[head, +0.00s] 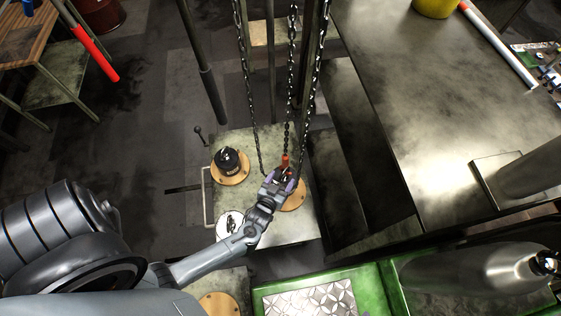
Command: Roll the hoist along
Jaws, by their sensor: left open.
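The hoist shows as dark chains (290,85) hanging from above in the upper middle of the head view. A small red part (285,161), which looks like the hoist's end piece, is at the foot of the middle chain. My left gripper (284,177) is open at the lower end of the chains, right by the red part. Whether its fingers touch the red part or the chain cannot be told. The top of the hoist and its trolley are out of the picture. My right gripper is not in view.
Below the gripper is a pale metal cart top (230,150) with round wooden discs and a black round object (231,162). A large metal table (430,100) stands at right. A green-framed bench (375,285) is at the bottom. Dark posts (203,65) rise beside the chains.

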